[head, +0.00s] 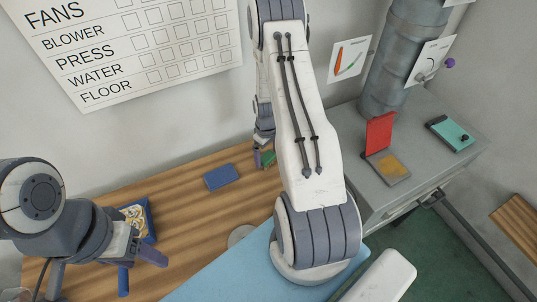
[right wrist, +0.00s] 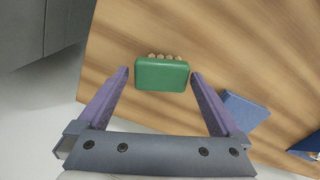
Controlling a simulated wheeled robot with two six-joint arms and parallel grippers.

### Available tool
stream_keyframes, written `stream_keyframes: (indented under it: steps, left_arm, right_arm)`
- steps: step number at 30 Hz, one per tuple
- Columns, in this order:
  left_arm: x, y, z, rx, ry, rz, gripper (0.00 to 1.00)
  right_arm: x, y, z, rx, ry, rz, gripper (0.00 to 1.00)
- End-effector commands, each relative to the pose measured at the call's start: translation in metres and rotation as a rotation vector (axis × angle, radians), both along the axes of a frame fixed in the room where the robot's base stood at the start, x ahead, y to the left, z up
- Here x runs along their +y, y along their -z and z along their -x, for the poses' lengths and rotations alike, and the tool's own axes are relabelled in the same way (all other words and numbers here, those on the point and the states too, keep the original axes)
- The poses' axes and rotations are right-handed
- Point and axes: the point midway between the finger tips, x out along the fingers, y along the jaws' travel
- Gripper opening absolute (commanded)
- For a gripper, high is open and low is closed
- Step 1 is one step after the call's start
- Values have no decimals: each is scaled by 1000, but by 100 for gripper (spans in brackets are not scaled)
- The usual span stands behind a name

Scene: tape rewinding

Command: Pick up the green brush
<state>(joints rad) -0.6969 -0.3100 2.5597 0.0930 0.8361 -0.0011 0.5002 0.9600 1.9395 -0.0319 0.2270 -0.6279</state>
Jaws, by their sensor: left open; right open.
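The green brush (right wrist: 162,75) lies on the wooden table in the right wrist view, a green block with several beige tufts along its far edge. It shows in the head view as a small green patch (head: 268,158), partly hidden by my right gripper (head: 260,152). In the right wrist view my right gripper (right wrist: 160,76) is open, with one purple finger on each side of the brush. Small gaps show between the brush and the fingertips. My left gripper (head: 138,268) is open and empty at the lower left of the head view, away from the brush.
A blue block (head: 221,177) lies left of the brush. A blue tray (head: 152,220) with small pale items stands further left. A grey disc (head: 240,235) and a light-blue mat (head: 220,275) are nearer. A grey cabinet (head: 415,165) holds a red-lidded case (head: 379,134) and a teal device (head: 450,132).

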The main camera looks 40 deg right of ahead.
Motion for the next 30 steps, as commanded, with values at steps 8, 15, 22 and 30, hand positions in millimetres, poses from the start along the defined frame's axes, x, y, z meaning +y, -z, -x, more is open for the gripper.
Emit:
stream_keyframes:
  steps: [8, 15, 22, 30]
  left_arm:
    - [0, -5, 0, 0, 1, 0, 61]
    - [0, -4, 0, 0, 1, 0, 61]
    - [0, -4, 0, 0, 1, 0, 61]
    - [0, 0, 0, 0, 0, 0, 61]
  right_arm:
    - [0, 14, 0, -1, 1, 0, 100]
    - [0, 14, 0, -1, 1, 0, 54]
    - [0, 14, 0, -1, 1, 0, 14]
    - [-1, 7, -1, -3, 1, 2, 14]
